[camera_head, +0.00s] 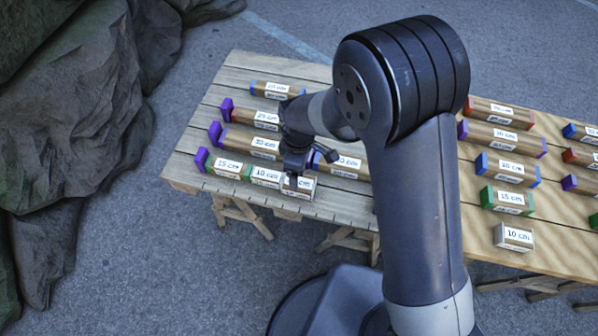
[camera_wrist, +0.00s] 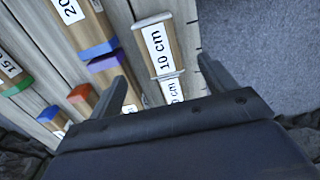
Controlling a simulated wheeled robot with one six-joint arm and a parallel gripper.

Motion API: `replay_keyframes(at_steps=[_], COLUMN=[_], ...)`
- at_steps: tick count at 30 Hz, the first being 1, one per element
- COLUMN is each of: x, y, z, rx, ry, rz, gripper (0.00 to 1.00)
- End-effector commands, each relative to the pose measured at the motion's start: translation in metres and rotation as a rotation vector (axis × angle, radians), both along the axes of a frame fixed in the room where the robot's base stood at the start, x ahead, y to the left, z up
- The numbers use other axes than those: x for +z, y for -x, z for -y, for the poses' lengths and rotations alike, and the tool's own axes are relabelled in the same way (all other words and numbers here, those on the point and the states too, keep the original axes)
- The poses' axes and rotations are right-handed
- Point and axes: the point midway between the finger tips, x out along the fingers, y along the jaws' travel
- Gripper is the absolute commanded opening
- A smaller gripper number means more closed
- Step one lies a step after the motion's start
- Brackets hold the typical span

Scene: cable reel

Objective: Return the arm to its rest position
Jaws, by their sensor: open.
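My arm reaches over the wooden table from the right, and my gripper (camera_head: 305,172) is low over the front edge of its left part. In the wrist view my gripper (camera_wrist: 163,76) has its two fingers apart, with nothing clamped between them. A block labelled 10 cm (camera_wrist: 158,42) lies below and just ahead of the fingers, with the end of a second labelled block (camera_wrist: 172,90) close behind it. In the head view a 10 cm block (camera_head: 265,176) lies left of my gripper, and another block (camera_head: 299,187) is partly hidden under it.
The plank table (camera_head: 190,165) carries rows of labelled wooden blocks with coloured ends, including a 15 cm block (camera_head: 228,167) at left. More blocks lie on the lighter right part, with a 10 cm block (camera_head: 513,237) at its front. Rocks (camera_head: 70,110) stand left; asphalt is clear in front.

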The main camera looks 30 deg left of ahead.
Motion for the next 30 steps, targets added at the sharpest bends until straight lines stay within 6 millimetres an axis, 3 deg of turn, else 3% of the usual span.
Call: replay_keyframes(at_steps=[6, 17, 30], x=[0.007, 0.001, -0.067], y=[0.000, 0.000, 0.001], z=[0.000, 0.000, 0.001], rx=[0.000, 0.000, 0.000], ry=[0.000, 0.001, 0.004], rz=[0.000, -0.002, -0.003], gripper=[0.80, 0.80, 0.80])
